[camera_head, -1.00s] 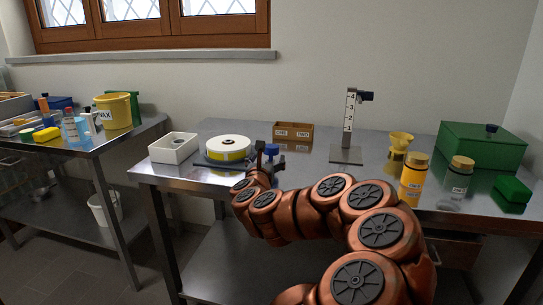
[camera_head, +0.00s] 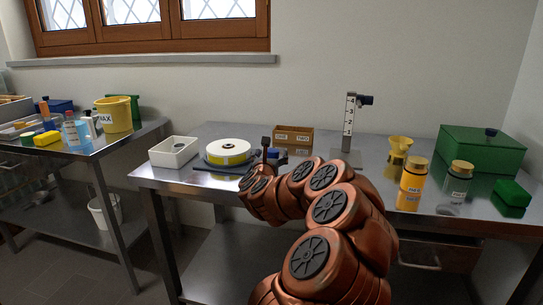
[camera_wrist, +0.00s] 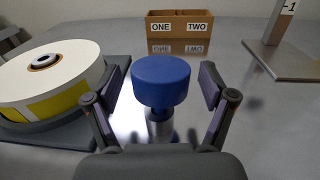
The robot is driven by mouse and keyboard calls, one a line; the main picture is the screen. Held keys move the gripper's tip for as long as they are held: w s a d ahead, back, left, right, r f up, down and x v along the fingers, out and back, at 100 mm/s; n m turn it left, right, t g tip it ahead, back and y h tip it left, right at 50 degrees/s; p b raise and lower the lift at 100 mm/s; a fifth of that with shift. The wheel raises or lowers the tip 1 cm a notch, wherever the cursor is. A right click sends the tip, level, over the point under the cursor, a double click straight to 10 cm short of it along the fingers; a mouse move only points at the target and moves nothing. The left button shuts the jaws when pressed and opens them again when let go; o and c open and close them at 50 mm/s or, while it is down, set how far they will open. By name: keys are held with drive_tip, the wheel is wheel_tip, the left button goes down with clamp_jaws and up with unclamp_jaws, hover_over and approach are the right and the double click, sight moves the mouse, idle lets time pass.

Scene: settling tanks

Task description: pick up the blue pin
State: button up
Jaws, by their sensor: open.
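The blue pin (camera_wrist: 160,82) has a wide blue round head on a short metal shank and stands upright on the steel table in the wrist view. My gripper (camera_wrist: 162,92) is open, with one finger on each side of the pin and a gap to the head on both sides. In the head view my gripper (camera_head: 270,160) is low over the table, and only a bit of the blue pin (camera_head: 274,153) shows behind it.
A white and yellow disc (camera_wrist: 48,75) on a dark base stands close on the left. A wooden box (camera_wrist: 180,26) labelled ONE and TWO lies behind. A metal post stand (camera_head: 347,130) is at the right, near yellow and grey jars. A white tray (camera_head: 173,152) is at far left.

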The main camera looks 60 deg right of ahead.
drive_tip(key=c, duration=1.3)
